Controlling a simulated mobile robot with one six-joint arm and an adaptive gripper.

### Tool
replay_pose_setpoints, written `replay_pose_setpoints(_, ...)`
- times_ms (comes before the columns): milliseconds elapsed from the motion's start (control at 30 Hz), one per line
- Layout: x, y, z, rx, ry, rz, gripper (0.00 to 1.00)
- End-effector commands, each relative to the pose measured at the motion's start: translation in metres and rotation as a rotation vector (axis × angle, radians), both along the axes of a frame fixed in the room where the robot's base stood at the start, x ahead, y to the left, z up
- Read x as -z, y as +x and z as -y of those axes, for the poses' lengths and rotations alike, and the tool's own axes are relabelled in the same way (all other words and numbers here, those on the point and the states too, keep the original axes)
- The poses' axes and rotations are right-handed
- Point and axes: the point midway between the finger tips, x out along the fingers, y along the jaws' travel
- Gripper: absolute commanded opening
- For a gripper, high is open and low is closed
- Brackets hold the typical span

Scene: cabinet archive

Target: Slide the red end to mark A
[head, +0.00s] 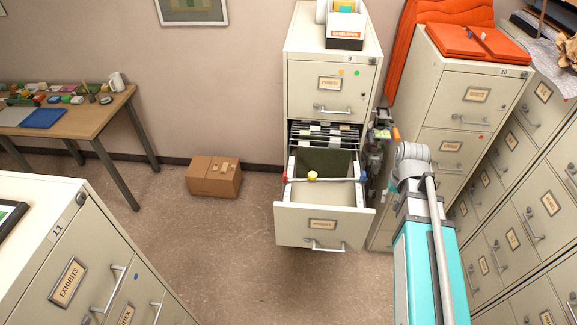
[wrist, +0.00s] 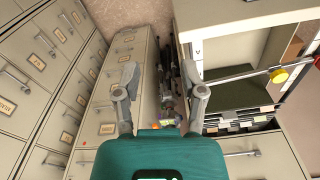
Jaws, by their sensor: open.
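In the wrist view the red end (wrist: 317,62) is cut by the right edge, beyond the yellow knob (wrist: 279,76). My gripper (wrist: 161,80) is open and empty, to the right of the drawer in the head view, apart from the rod. I cannot make out mark A.
Hanging files (head: 325,135) fill the drawer's back. Cabinet 10 (head: 470,95) stands close on the right, with dark equipment (head: 376,150) in the narrow gap. A cardboard box (head: 214,177) lies on the floor at left. The floor before the drawer is clear.

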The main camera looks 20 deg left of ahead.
Motion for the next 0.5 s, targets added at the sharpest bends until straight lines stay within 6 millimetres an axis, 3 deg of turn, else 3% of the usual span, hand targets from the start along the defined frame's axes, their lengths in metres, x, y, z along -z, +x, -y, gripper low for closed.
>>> replay_pose_setpoints(33,-0.01,0.016,-0.017,-0.013,0.0,-0.001,0.53)
replay_pose_setpoints(267,-0.014,0.054,-0.088,-0.056,0.001,-0.011,0.53)
replay_pose_setpoints(500,-0.014,0.087,-0.185,-0.108,0.0,-0.028,0.53)
